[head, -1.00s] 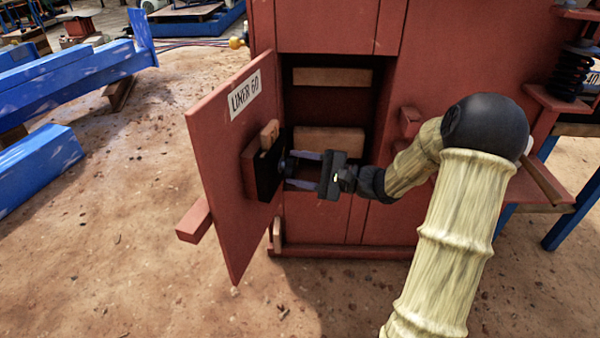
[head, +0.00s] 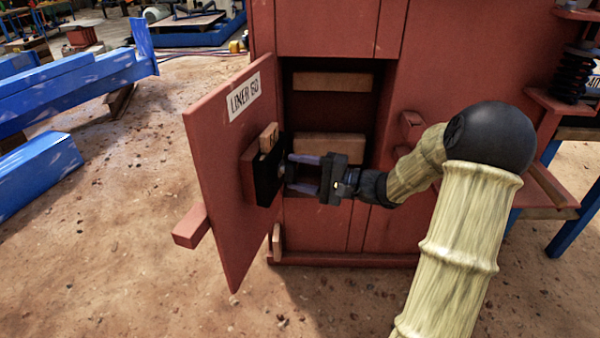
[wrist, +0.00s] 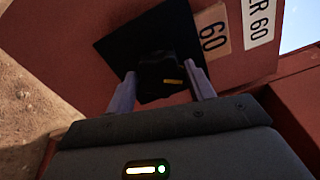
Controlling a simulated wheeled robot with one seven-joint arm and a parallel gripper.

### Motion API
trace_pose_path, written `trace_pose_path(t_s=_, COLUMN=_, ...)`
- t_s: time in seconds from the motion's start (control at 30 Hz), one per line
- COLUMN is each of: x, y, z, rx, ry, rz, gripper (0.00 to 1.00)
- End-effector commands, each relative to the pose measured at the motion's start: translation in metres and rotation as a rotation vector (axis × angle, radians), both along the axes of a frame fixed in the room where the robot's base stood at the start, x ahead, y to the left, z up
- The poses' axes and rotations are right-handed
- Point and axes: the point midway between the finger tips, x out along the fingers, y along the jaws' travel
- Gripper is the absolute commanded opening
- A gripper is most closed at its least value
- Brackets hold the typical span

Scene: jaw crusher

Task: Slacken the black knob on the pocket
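The black knob (wrist: 160,78), with a yellow mark on its face, sits on the black pocket plate (wrist: 118,34) of the open red door. In the head view the pocket (head: 264,182) is on the door's inner side, with a wooden block (head: 268,138) standing up out of it. In the wrist view the block (wrist: 211,32) reads "60". My gripper (head: 289,172) reaches the knob from the right. In the wrist view its fingers (wrist: 160,80) lie one on each side of the knob, seemingly touching it. The knob's far side is hidden.
The red door (head: 225,190) with the "LINER 60" label stands swung out from the red cabinet (head: 470,60). Its open compartment (head: 330,105) holds wooden pieces behind my gripper. Blue beams (head: 80,80) lie at left. Sandy ground between is mostly clear.

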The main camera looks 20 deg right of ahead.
Motion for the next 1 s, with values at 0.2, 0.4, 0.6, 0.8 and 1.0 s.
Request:
trace_pose_path(t_s=0.2, x=0.0, y=0.0, z=0.0, rx=0.001, ry=0.001, rz=0.0, gripper=0.72)
trace_pose_path(t_s=0.4, x=-0.001, y=-0.001, z=0.001, rx=0.001, ry=0.0, rz=0.0, gripper=0.72)
trace_pose_path(t_s=0.6, x=-0.01, y=-0.017, z=0.003, rx=0.001, ry=0.002, rz=-0.004, gripper=0.72)
trace_pose_path(t_s=0.8, x=-0.03, y=-0.049, z=0.004, rx=0.002, ry=0.002, rz=-0.005, gripper=0.72)
trace_pose_path(t_s=1.0, x=-0.052, y=-0.082, z=0.004, rx=0.003, ry=0.001, rz=-0.005, gripper=0.72)
